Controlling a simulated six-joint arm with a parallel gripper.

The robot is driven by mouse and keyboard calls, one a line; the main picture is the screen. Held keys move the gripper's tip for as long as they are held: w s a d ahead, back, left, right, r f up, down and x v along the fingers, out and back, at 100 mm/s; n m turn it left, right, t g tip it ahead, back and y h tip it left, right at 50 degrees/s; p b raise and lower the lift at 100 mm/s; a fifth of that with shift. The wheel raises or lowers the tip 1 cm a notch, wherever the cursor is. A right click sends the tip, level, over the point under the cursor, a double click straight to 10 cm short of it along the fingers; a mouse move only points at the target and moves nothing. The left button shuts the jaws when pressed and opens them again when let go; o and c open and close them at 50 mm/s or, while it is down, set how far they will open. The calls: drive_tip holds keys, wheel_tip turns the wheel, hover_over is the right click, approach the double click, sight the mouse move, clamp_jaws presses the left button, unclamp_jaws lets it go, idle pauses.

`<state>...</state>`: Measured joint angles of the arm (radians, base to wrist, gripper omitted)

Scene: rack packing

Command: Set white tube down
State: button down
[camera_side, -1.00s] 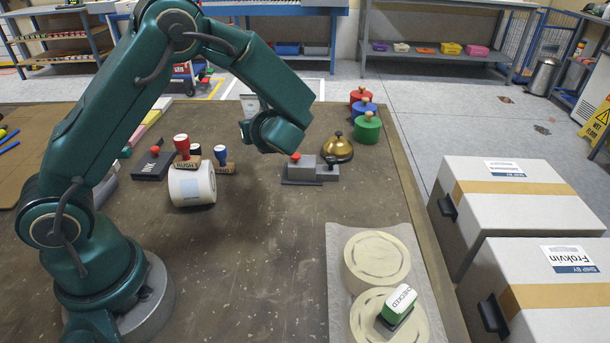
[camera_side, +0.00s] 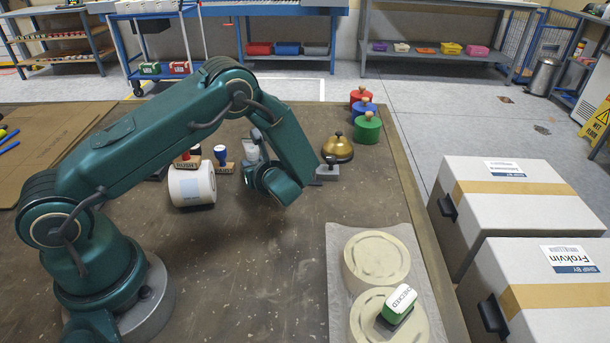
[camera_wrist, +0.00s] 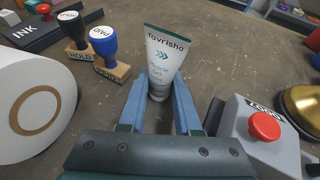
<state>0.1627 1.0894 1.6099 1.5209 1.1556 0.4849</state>
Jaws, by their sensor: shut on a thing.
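The white tube (camera_wrist: 164,58) stands upright, cap down, between the fingertips of my gripper (camera_wrist: 158,98) in the wrist view. My gripper is shut on the tube low down, near the cap. In the side view the tube (camera_side: 251,149) shows only partly behind my arm, close to the table top (camera_side: 270,250). I cannot tell whether its base touches the table.
A white roll (camera_wrist: 35,108) lies left of my gripper, with stamps (camera_wrist: 103,42) behind it. A grey block with a red button (camera_wrist: 264,126) stands close on the right, beside a brass bell (camera_wrist: 303,103). Bare table lies behind the tube.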

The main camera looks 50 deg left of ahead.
drive_tip(key=shift+f, duration=0.15)
drive_tip(key=c, duration=0.6)
unclamp_jaws()
